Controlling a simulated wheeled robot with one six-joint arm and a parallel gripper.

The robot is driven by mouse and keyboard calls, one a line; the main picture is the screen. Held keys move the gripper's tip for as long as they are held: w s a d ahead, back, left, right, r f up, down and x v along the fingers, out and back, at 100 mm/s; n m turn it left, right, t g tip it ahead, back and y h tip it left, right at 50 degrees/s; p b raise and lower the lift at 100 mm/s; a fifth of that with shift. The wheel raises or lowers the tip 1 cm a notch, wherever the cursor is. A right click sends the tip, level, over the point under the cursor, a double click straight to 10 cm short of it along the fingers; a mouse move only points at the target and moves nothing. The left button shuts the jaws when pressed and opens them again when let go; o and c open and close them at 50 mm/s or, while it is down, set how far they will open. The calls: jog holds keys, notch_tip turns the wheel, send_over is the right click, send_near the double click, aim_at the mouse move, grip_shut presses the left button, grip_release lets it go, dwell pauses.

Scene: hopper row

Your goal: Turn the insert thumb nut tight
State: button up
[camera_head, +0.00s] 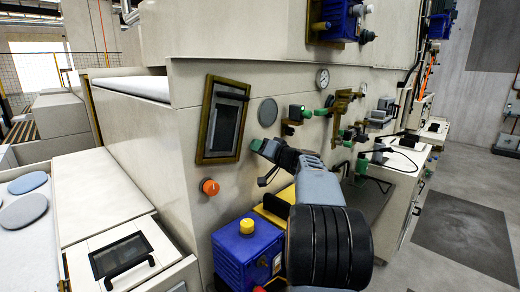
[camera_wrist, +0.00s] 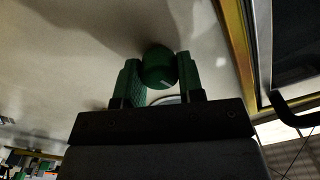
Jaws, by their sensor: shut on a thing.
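The insert thumb nut (camera_wrist: 158,66) is a green round knob with a small pale mark, seen in the wrist view against the beige panel. My gripper (camera_wrist: 160,80) has a green finger on each side of the knob and is shut on it. In the head view my gripper (camera_head: 262,147) is at the panel face, just right of the brass-framed dark window (camera_head: 222,120) and below a round grey disc (camera_head: 267,112). The nut itself is hidden there by the fingers.
An orange knob (camera_head: 210,187) sits on the panel lower left. A blue box with a yellow button (camera_head: 247,227) stands below my arm. Brass valves and green fittings (camera_head: 342,103) with gauges (camera_head: 322,78) stick out to the right. Floor at right (camera_head: 470,170) is clear.

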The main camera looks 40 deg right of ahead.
jog(key=shift+c, duration=1.2)
jog(key=m+b, duration=0.2)
jog(key=m, duration=0.1)
jog(key=shift+f+b, duration=0.2)
jog(key=shift+b, duration=0.15)
jog(key=m+b, duration=0.1)
jog(key=m, duration=0.7)
jog(key=shift+r+m, duration=0.1)
jog(key=shift+m, duration=0.2)
jog(key=m+p, duration=0.1)
jog(key=m, duration=0.5)
jog(key=m+p, duration=0.3)
jog(key=m, duration=0.3)
jog(key=shift+f+m, duration=0.2)
jog(key=shift+m, duration=0.1)
